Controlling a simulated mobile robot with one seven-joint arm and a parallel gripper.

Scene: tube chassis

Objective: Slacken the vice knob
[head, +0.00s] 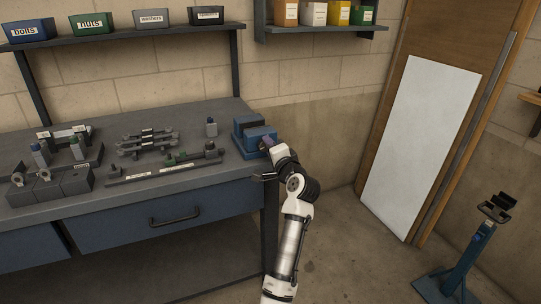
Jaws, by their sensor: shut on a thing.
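The blue vice (253,133) sits at the right end of the workbench, with a dark gap between its jaw blocks. My gripper (267,144) reaches in from the lower right and meets the vice's right front face. It is shut on the vice knob. The knob is largely hidden by the fingers, and its turn position cannot be made out. Whether anything is clamped in the vice is too small to tell.
The workbench (225,185) carries tool racks (165,172) and several wrenches (147,139) left of the vice. Shelves with labelled bins (91,23) hang above. A blue stand (462,260) is at right; the floor between is clear.

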